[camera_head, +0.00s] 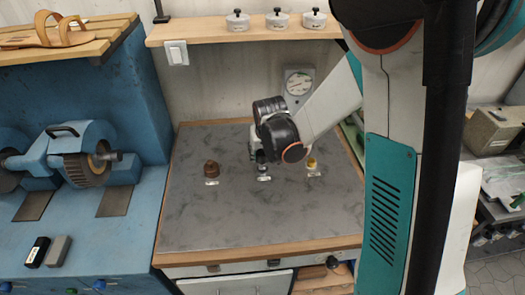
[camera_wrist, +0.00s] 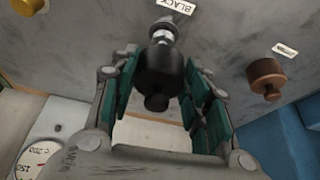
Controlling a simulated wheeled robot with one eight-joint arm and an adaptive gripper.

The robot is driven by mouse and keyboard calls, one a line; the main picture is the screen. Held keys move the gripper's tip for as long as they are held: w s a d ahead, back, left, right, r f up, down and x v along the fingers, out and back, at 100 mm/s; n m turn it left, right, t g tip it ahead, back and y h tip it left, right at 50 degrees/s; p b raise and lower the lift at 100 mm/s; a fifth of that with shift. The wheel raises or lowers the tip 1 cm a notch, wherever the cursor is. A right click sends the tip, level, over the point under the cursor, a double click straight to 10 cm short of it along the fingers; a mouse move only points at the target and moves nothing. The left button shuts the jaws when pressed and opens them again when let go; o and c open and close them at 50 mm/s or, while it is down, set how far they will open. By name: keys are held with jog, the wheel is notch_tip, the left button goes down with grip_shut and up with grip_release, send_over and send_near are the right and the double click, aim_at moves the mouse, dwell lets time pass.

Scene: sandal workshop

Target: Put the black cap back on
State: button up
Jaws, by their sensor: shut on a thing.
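My gripper (camera_wrist: 160,88) points down over the middle of the grey worktop (camera_head: 235,218). It is shut on the black cap (camera_wrist: 160,75), a dark rounded piece with a small knob, between its green-padded fingers. A silvery metal neck (camera_wrist: 163,32) shows at the far end of the cap, by a label reading BLACK (camera_wrist: 176,6). I cannot tell whether cap and neck touch. In the head view the gripper and wrist hide most of the cap. A brown knobbed piece (camera_head: 211,168) stands left of the gripper with its own label; a yellow one (camera_head: 311,163) stands right.
A wooden shelf (camera_head: 210,32) with three lidded white jars runs behind the worktop. A round dial (camera_head: 299,84) hangs on the wall behind my wrist. A blue grinding machine (camera_head: 85,155) stands at the left. The front of the worktop is clear.

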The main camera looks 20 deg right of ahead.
aim_at(263, 165)
jog(key=shift+f+b, duration=1.8)
jog(key=shift+f, duration=0.8)
jog(key=shift+d, duration=0.1)
jog(key=o, duration=1)
jog(key=shift+r, duration=0.1)
jog(key=v, duration=1.1)
jog(key=s+r+t, duration=0.1)
jog(key=s+r, duration=0.2)
jog(key=s, duration=0.3)
jog(key=s+r+t, duration=0.1)
jog(key=s+r, duration=0.2)
jog(key=s, duration=0.4)
jog(key=s+r+n, duration=0.1)
jog(key=s+r, duration=0.1)
jog(key=s, duration=0.5)
jog(key=shift+s+d+r+t, duration=0.2)
jog(key=shift+d+r+t, duration=0.05)
jog(key=shift+r+t, duration=0.15)
